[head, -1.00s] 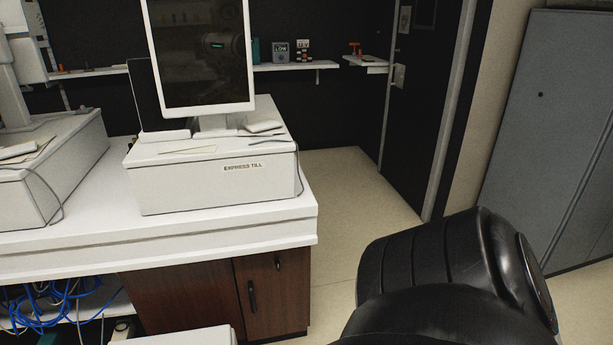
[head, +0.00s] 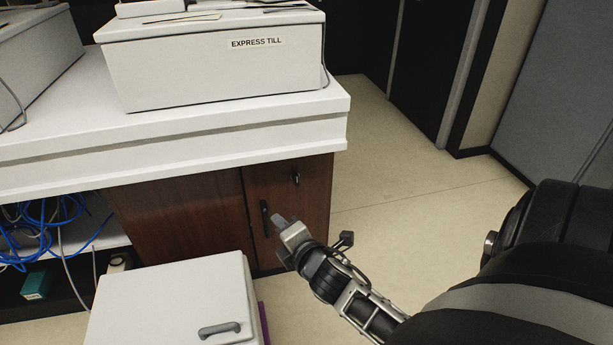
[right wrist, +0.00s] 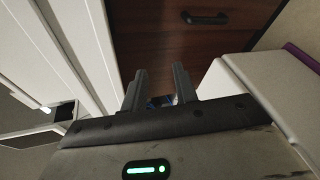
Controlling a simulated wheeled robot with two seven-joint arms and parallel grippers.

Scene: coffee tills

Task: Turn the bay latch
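A small dark latch-like fitting (head: 296,177) sits high on the brown wooden cabinet door (head: 312,215) under the counter. I cannot tell for sure that it is the bay latch. A black bar handle (head: 265,218) is lower and left on the same door; a dark handle also shows in the right wrist view (right wrist: 205,18). My right gripper (head: 279,221) is in front of the door, overlapping the area beside the bar handle. In the right wrist view its two fingers (right wrist: 161,72) are apart with nothing held between them. My left gripper is not in view.
The white counter (head: 200,150) with the Express Till box (head: 215,70) overhangs the door. A white cabinet (head: 170,305) with a grey handle stands close, left of my right arm. Blue cables (head: 40,235) hang at left. Floor (head: 400,190) is clear to the right.

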